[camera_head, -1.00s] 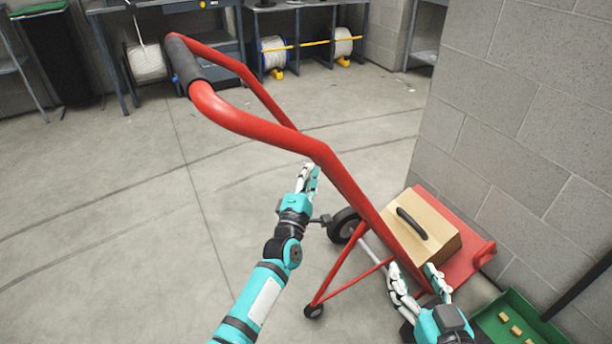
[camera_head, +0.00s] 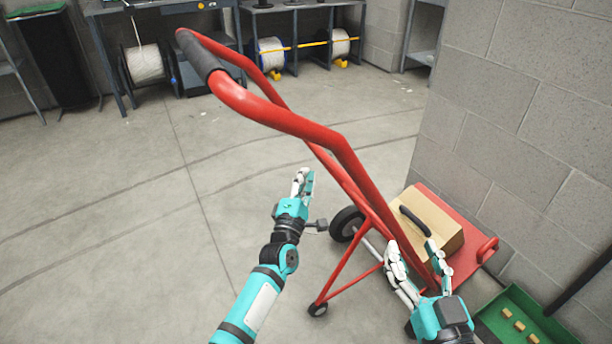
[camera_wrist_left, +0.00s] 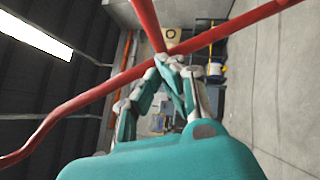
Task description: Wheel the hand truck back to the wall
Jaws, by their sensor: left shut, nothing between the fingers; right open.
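The red hand truck (camera_head: 345,158) stands tilted beside the block wall, its dark handle grip (camera_head: 203,58) toward the upper left. Its black wheel (camera_head: 346,224) and a small caster (camera_head: 317,309) are on the floor. A tan box with a black handle (camera_head: 442,225) sits on its red toe plate (camera_head: 487,251). My left gripper (camera_head: 302,183) is shut and empty, left of the frame and apart from it in the head view. In the left wrist view red frame tubes (camera_wrist_left: 225,37) cross beyond its fingers. My right gripper (camera_head: 420,262) is open by the lower frame, overlapping it; contact is unclear.
The grey block wall (camera_head: 530,130) rises close on the right. A green tray (camera_head: 520,316) with small tan blocks lies at the lower right. Shelving with cable reels (camera_head: 271,54) lines the back. The floor (camera_head: 110,220) at left is clear.

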